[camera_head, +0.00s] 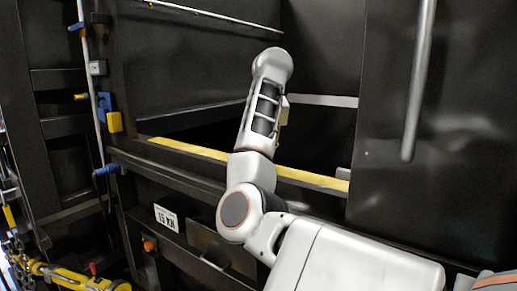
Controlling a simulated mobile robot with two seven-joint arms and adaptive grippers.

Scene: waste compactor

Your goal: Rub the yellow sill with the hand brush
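The yellow sill (315,178) is a long yellow strip along the front edge of the dark opening in the compactor. It runs from the left of the opening down to the right, and my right arm crosses in front of its middle. My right arm comes in from the lower right and rises over the sill. Its gripper is hidden behind the arm. A small pale piece shows just right of the raised arm link; I cannot tell what it is. I cannot make out the hand brush. My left gripper is not in view.
A dark panel with a vertical grey bar (417,85) stands at the right. A upright rod (92,95) with blue and yellow fittings is at the left. A white label (166,218) is below the sill. A yellow tool with chain (70,277) is at lower left.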

